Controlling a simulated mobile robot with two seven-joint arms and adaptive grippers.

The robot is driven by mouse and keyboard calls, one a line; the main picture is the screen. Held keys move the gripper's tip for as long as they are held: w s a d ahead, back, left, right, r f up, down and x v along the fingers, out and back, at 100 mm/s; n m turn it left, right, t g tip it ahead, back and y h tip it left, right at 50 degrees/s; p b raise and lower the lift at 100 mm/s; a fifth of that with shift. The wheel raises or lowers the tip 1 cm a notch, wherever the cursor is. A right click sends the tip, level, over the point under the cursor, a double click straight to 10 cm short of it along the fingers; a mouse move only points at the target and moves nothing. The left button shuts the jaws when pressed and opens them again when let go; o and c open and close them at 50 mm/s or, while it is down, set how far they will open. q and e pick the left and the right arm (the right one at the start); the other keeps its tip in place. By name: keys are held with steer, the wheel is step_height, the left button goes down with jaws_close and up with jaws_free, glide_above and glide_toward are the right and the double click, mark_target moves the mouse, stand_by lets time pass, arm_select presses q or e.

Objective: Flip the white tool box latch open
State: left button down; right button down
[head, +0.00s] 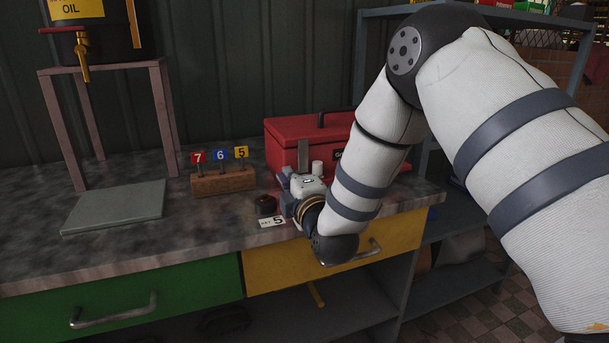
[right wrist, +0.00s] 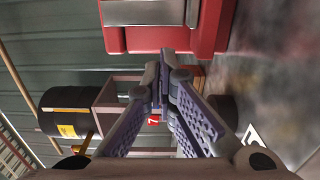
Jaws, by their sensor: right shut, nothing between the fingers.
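The tool box (head: 285,133) is red, with a dark handle on its lid, and stands at the back right of the bench. The right wrist view shows the red box (right wrist: 175,38) at the top, with a silver-grey latch plate (right wrist: 150,12). My right gripper (head: 288,174) is in front of the box, fingers shut and empty. In the right wrist view, its fingertips (right wrist: 163,62) are just beside the box; whether they touch it is unclear. My arm hides the box's right part. My left gripper is not in view.
A wooden block (head: 222,182) holds tags numbered 7, 6 and 5. A small dark round object (head: 266,205) and a white card marked 5 (head: 272,222) lie near my gripper. A grey plate (head: 115,206) and an oil drum stand (head: 104,72) are at left.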

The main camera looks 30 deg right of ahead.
mark_target(320, 166)
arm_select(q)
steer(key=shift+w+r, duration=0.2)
arm_select(e)
steer(key=shift+s+d, duration=0.2)
steer(key=shift+d, duration=1.7)
